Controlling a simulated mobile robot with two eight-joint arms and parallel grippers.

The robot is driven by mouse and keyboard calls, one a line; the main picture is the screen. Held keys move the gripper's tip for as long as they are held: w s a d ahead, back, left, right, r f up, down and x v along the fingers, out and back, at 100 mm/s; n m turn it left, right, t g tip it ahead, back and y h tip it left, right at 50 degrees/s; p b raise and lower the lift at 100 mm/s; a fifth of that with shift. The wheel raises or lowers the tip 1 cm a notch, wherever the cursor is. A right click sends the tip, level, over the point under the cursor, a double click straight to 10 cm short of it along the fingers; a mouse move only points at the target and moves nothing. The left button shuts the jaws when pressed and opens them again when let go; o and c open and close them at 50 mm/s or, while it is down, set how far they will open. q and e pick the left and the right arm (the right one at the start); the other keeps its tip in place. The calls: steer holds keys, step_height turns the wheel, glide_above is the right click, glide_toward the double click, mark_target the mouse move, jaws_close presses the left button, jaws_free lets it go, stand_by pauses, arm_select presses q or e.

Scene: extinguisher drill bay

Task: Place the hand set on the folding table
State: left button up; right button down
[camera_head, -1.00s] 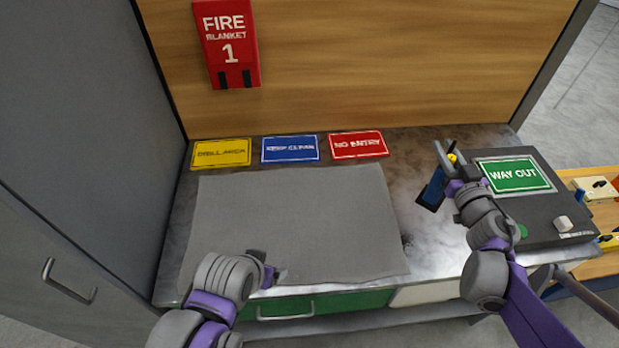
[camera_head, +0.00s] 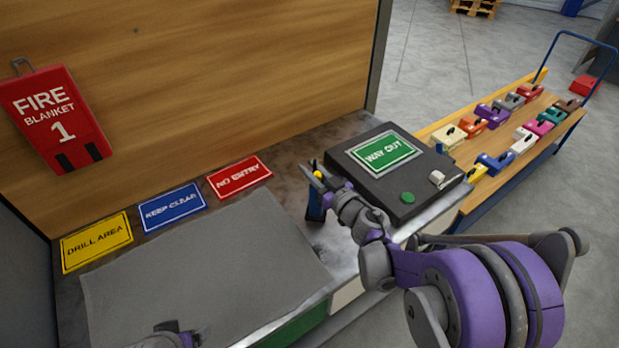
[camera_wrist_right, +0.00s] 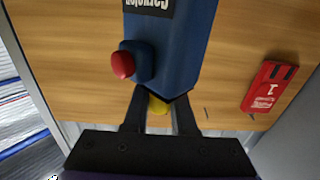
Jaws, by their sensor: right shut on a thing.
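My right gripper (camera_head: 318,183) is shut on a blue hand set (camera_head: 315,207), just left of the dark box on the bench. In the right wrist view the hand set (camera_wrist_right: 180,50) fills the upper middle, with a red button, a yellow part between the fingers (camera_wrist_right: 158,110) and an upside-down label. Its far end is cut off by the frame. My left gripper (camera_head: 188,337) is partly cut off at the bottom edge, over the grey mat; its jaws are unclear. I cannot pick out a folding table by name.
The bench holds a grey mat (camera_head: 200,275), yellow, blue and red signs, and the dark WAY OUT box (camera_head: 420,180). A red fire blanket case (camera_head: 57,115) hangs on the wood panel. At right a blue-handled trolley (camera_head: 559,98) carries several coloured cases.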

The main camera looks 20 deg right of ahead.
steer(key=shift+f, duration=1.5)
steer(key=shift+f, duration=0.1)
steer(key=c, duration=1.2)
jaws_free()
steer(key=shift+f, duration=0.1)
steer(key=o, duration=0.5)
